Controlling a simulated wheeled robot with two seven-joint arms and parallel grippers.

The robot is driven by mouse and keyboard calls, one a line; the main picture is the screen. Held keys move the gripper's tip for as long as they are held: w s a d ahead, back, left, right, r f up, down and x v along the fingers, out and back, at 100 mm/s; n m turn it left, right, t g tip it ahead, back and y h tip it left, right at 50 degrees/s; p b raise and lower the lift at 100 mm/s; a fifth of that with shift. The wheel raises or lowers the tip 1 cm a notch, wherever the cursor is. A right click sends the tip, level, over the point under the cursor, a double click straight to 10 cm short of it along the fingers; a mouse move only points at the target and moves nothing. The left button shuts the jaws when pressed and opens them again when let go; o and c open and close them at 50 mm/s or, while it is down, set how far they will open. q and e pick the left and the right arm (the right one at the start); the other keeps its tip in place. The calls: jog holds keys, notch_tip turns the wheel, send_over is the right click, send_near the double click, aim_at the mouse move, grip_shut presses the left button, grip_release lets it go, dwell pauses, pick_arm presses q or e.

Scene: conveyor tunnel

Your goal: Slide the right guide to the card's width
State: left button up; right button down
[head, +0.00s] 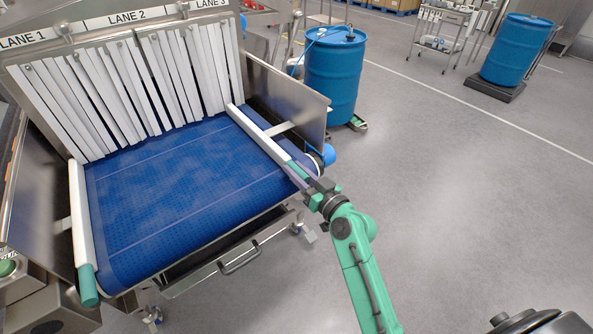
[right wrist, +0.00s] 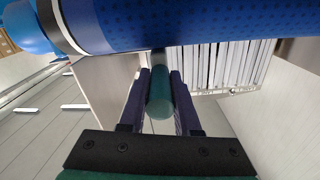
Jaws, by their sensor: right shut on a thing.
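The right guide (head: 258,130) is a white rail along the right side of the blue conveyor belt (head: 175,190), with a green grip at its near end. My right gripper (head: 306,178) is at that near end, closed on the grip. In the right wrist view the green grip (right wrist: 159,98) sits between the two dark fingers (right wrist: 158,100). The left guide (head: 79,215), a white rail with a green end, runs along the belt's left side. I cannot make out a card in either view. My left gripper is not in view.
White strip curtains (head: 125,85) hang at the tunnel mouth under lane signs (head: 127,14). A metal side panel (head: 288,97) stands just right of the right guide. A blue drum (head: 335,75) stands beyond it. The belt between the guides is empty.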

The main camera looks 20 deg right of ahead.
jog(key=shift+d+f, duration=0.2)
jog(key=d+b, duration=0.1)
jog(key=w+d+b, duration=0.1)
jog(key=d, duration=0.1)
jog(key=shift+w, duration=0.2)
jog(key=shift+d+r, duration=0.1)
jog(key=shift+d, duration=0.1)
jog(key=c, duration=0.6)
grip_release()
jog(key=b+v, duration=0.2)
jog(key=v, duration=1.2)
jog(key=shift+s, duration=0.2)
